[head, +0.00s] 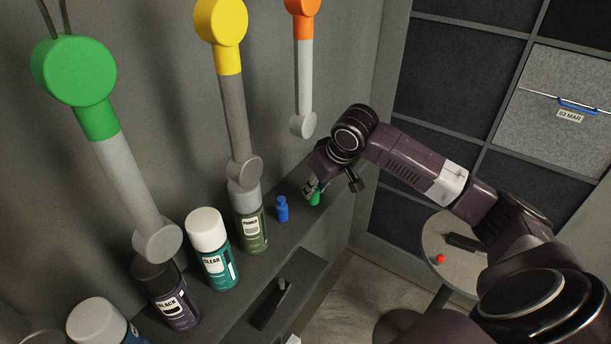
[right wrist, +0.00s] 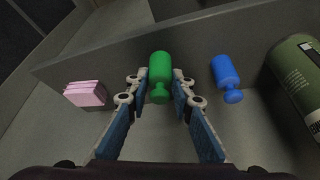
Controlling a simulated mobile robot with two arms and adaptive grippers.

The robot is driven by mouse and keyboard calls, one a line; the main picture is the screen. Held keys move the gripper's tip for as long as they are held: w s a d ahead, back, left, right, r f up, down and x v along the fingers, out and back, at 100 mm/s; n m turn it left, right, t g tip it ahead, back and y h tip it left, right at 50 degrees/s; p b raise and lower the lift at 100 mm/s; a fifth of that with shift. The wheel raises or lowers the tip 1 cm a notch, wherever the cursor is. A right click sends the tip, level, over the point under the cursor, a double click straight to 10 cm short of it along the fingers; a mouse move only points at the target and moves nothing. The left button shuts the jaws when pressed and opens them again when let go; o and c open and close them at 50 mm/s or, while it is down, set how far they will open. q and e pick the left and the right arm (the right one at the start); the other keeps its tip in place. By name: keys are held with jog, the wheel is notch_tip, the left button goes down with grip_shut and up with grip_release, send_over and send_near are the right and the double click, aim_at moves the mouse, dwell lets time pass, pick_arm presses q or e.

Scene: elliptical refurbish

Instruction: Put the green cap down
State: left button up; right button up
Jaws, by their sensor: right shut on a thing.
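The green cap (right wrist: 160,72) is a small green piece with a wide body and a round knob. In the right wrist view it sits between the fingertips of my right gripper (right wrist: 158,92), which is shut on it. In the head view the green cap (head: 315,198) shows just below the right gripper (head: 330,186), low at the shelf's far end. I cannot tell whether it touches the shelf (head: 297,236). My left gripper is not in view.
A blue cap (head: 282,209) stands on the shelf close by, left of the green cap. Several spray cans line the shelf, the olive one (head: 250,222) nearest. Lamp-like arms, including a yellow one (head: 222,20), hang above. A pink block stack (right wrist: 86,94) lies left in the wrist view.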

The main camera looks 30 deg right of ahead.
jog(key=w, duration=0.1)
jog(key=w+p, duration=0.2)
jog(key=shift+w+a+r, duration=0.15)
jog(key=shift+w+r, duration=0.15)
jog(key=shift+w+f+p, duration=0.15)
jog(key=shift+w+p, duration=0.1)
jog(key=shift+p, duration=0.1)
jog(key=shift+w+f, duration=0.1)
jog(key=shift+f, duration=0.35)
jog(key=shift+s, duration=0.2)
jog(key=shift+f, duration=0.1)
jog(key=o, duration=0.9)
jog(key=shift+w, duration=0.15)
